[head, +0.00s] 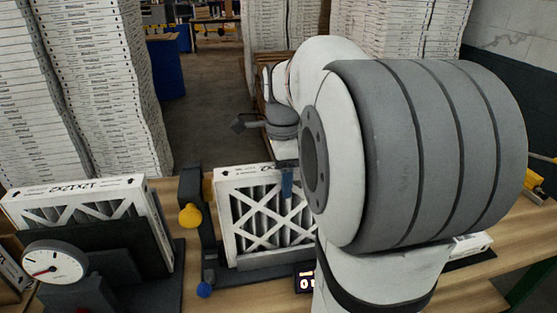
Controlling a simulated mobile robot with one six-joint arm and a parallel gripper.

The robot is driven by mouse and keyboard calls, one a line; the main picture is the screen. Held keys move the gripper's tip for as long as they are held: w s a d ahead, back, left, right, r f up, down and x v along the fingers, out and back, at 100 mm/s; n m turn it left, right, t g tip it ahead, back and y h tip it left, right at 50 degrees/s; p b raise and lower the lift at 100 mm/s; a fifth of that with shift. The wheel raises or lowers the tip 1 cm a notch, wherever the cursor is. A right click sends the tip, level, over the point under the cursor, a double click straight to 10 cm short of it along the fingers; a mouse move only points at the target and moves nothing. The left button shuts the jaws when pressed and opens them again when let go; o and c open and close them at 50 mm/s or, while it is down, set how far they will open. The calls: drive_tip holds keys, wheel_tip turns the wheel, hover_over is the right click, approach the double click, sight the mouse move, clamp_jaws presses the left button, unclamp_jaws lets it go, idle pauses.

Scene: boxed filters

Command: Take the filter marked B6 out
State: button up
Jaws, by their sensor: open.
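A white-framed filter (240,247) with grey pleats and a white lattice stands upright in a dark fixture in the middle of the table. A second white-framed filter (75,190), printed 12x12x2, stands in a dark holder at the left. I cannot read a B6 mark on either. My gripper (287,186) is at the top edge of the middle filter, in front of its lattice. Its jaws are open but mostly hidden by my arm, and I cannot tell whether they touch the frame. My arm covers the right part of this filter.
A round dial gauge (54,262) stands before the left filter. A post with a yellow knob (191,216) and a blue knob (204,290) stands between the filters. A small display (305,281) sits below the middle filter. Tall stacks of white boxes (95,85) stand behind the wooden table.

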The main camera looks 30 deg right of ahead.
sight(282, 215)
wheel_tip(282, 215, down, 3)
idle(0.3)
drive_tip(key=c, duration=1.1)
drive_tip(key=shift+c, duration=0.2)
drive_tip(key=shift+a+r, duration=0.1)
drive_tip(key=shift+a, duration=0.2)
